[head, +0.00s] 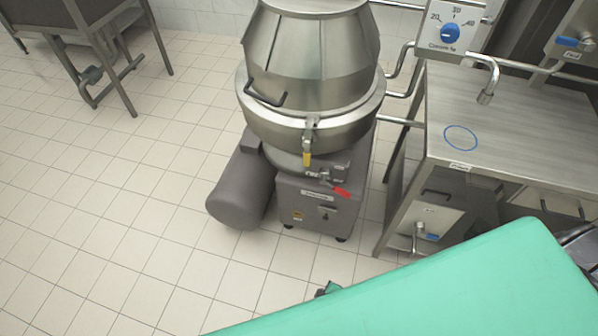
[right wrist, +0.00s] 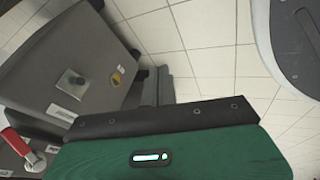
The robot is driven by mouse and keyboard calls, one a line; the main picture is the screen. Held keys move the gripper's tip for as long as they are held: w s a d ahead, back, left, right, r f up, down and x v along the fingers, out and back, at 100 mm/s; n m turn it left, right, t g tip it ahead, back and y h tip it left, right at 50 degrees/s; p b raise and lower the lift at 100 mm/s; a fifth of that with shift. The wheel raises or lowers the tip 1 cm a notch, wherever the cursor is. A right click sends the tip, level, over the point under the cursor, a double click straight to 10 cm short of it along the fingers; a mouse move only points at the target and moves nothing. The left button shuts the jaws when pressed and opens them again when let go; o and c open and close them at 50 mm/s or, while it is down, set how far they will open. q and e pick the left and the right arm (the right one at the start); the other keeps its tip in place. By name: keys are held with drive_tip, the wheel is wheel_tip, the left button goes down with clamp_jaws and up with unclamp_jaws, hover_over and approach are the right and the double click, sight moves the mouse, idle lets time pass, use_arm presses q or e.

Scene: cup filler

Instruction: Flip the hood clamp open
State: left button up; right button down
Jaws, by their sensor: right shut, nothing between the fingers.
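The hood clamp (head: 308,147) sits at the front of the steel hood's rim, with its yellow handle hanging down. The hood (head: 310,60) is a tapered metal cover resting on the machine. The clamp is not seen in the right wrist view. My right gripper (right wrist: 158,84) shows there as grey fingers, shut and empty, beside the grey machine base (right wrist: 65,75) and not at the clamp. A green arm of mine covers the lower right of the head view. My left gripper is not in view.
A red-handled valve (head: 341,192) sticks out below the clamp and also shows in the right wrist view (right wrist: 17,142). A grey motor drum (head: 240,190) is left of the base. A steel table (head: 520,130) stands at right.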

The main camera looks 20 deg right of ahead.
sight(307, 153)
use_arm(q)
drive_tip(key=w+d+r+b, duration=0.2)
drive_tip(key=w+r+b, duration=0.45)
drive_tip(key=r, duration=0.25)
use_arm(e)
drive_tip(key=w+a+r+n+t+h, duration=0.1)
drive_tip(key=w+a+r+n+t, duration=0.15)
drive_tip(key=w+r, duration=0.5)
drive_tip(key=w+a+r+n+t, duration=0.2)
drive_tip(key=w+r+t, duration=0.15)
drive_tip(key=w, duration=0.65)
use_arm(q)
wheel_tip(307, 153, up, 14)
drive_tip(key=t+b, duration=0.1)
drive_tip(key=b, duration=0.4)
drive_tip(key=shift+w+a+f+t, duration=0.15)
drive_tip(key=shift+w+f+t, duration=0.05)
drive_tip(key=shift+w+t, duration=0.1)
use_arm(e)
drive_tip(key=w+r+t+h, duration=0.1)
drive_tip(key=w+r+t, duration=0.1)
drive_tip(key=r, duration=0.9)
drive_tip(key=w+r+n+t+h, duration=0.1)
drive_tip(key=w+r, duration=0.4)
drive_tip(key=r, duration=0.6)
drive_tip(key=shift+d+t+h, duration=0.2)
drive_tip(key=shift+t+h, duration=0.5)
drive_tip(key=shift+t, duration=0.5)
drive_tip(key=shift+w+n, duration=0.15)
drive_tip(key=shift+n, duration=0.1)
